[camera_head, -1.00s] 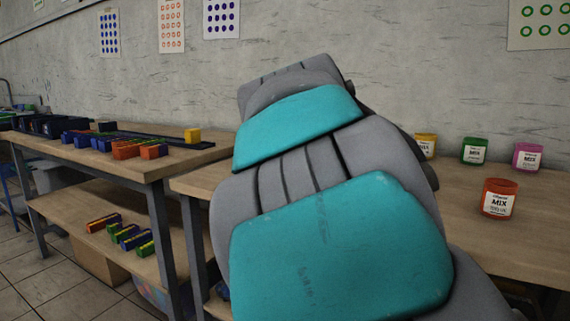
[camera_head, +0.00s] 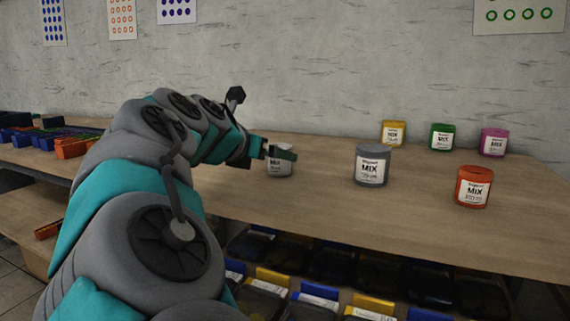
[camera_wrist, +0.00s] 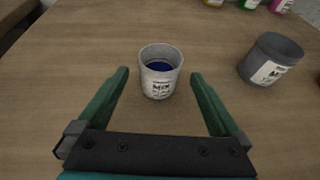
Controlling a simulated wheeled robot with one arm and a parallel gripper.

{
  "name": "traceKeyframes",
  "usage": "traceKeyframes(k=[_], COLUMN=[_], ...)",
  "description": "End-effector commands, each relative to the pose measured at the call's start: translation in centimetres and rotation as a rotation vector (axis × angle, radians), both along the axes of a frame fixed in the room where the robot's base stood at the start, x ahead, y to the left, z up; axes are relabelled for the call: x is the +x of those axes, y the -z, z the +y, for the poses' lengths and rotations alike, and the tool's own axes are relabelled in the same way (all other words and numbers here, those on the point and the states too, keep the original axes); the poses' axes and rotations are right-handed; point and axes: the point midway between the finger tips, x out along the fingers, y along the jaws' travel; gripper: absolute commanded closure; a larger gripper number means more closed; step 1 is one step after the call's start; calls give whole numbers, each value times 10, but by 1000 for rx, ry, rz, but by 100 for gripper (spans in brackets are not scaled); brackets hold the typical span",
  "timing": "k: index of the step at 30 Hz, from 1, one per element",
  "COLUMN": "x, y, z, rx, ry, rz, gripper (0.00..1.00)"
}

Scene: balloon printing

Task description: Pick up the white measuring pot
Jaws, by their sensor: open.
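The white measuring pot (camera_wrist: 160,78) stands upright on the wooden table in the wrist view, with dark blue contents and a printed label on its front. My gripper (camera_wrist: 160,83) is open, with one green finger on each side of the pot's near part. Gaps show between the fingers and the pot, and nothing is held. In the head view the pot (camera_head: 279,167) is partly hidden behind my gripper (camera_head: 280,153), whose fingers reach across its upper part.
A larger grey pot (camera_head: 372,165) stands to the right of the white pot. An orange pot (camera_head: 473,187) is farther right. Yellow (camera_head: 393,133), green (camera_head: 441,136) and purple (camera_head: 493,141) pots stand near the wall. Bins (camera_head: 320,298) sit below the tabletop (camera_head: 300,205).

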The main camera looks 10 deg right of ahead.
Motion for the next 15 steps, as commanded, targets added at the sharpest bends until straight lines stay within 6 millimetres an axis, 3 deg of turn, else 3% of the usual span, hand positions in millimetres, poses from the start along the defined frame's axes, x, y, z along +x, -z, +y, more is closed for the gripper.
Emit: traceKeyframes(k=[15], x=[39], y=[27], z=[-36], rx=[-7], ry=[1], rz=[9], gripper=[0])
